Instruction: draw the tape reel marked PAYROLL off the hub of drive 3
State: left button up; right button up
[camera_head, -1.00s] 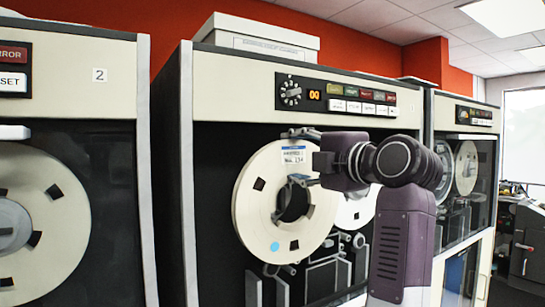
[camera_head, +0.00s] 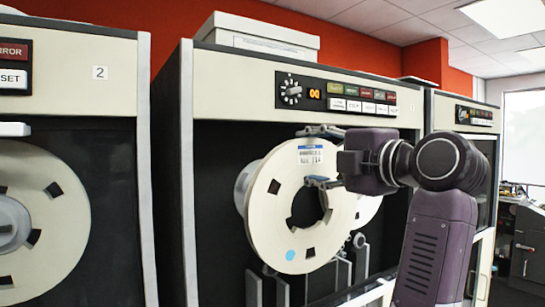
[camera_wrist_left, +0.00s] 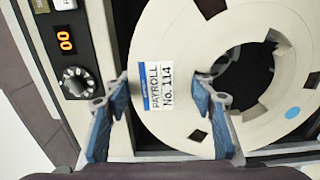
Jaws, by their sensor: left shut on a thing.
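The PAYROLL tape reel (camera_head: 270,215) is a cream disc with dark slots, a light blue dot and a white and blue label. It stands upright in front of the dark face of the drive. In the left wrist view the label on the reel (camera_wrist_left: 182,125) reads PAYROLL No. 114. My left gripper (camera_head: 318,157) is shut on the reel's flange, one finger at the outer rim and one at the centre hole. The left gripper (camera_wrist_left: 163,92) straddles the label in the wrist view. The centre hole looks dark; the hub cannot be made out. My right gripper is not in view.
A second reel (camera_head: 367,210) sits partly hidden behind the PAYROLL reel. The control panel (camera_head: 345,96) is above. Drive 2, with its own reel (camera_head: 60,225), stands at left. A white box (camera_head: 262,37) lies on top of the drive. Another drive (camera_head: 466,122) stands at right.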

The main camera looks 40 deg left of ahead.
pick_arm(q)
jog(key=shift+v, duration=2.95)
jog(key=shift+a, duration=0.1)
